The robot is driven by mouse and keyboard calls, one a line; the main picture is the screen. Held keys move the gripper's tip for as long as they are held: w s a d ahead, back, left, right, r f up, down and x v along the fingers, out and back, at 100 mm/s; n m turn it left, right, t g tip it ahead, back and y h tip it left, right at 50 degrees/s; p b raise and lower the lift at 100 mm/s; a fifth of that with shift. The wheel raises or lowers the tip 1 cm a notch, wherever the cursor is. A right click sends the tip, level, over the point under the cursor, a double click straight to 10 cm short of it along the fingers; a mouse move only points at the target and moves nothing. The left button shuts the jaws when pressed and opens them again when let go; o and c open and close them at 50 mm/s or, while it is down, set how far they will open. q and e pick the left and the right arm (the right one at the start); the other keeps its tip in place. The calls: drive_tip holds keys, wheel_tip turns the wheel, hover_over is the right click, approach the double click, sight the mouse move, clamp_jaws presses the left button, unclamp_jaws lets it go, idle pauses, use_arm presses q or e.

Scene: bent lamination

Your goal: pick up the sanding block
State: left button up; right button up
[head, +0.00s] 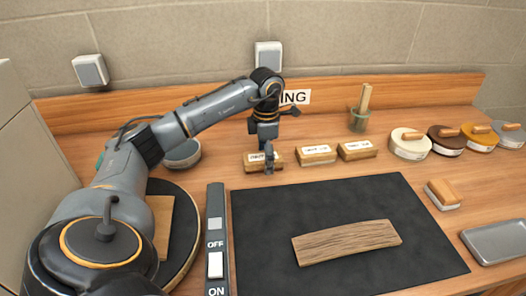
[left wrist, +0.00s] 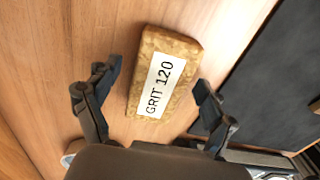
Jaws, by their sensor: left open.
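A tan sanding block (head: 251,161) with a white label stands leftmost in a row of three at the back of the bench. In the left wrist view the block (left wrist: 181,47) lies between my open fingers, and its label reads GRIT 120. My left gripper (head: 268,160) points down over this block and hides part of it. In the left wrist view the open left gripper (left wrist: 156,80) shows a gap on both sides of the block. Two similar labelled blocks, the middle one (head: 316,155) and the right one (head: 357,150), stand to its right. My right gripper is not in view.
A black mat (head: 400,210) holds a curved wooden piece (head: 346,242). An ON/OFF switch strip (head: 216,262) lies left of the mat.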

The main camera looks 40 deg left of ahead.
use_arm(q)
drive_tip(key=shift+c, duration=0.4)
drive_tip(key=c, duration=1.2)
drive_tip(key=shift+r, duration=0.1)
drive_tip(key=shift+r, duration=0.55)
drive_tip(key=s+d+r, duration=0.2)
drive_tip(key=d+r, duration=0.2)
drive_tip(key=s+d+r, duration=0.2)
drive_tip(key=d+r, duration=0.2)
drive_tip(key=s+d+r, duration=0.3)
drive_tip(key=d, duration=0.1)
drive_tip(key=shift+s+r, duration=0.1)
drive_tip(key=shift+r, duration=0.3)
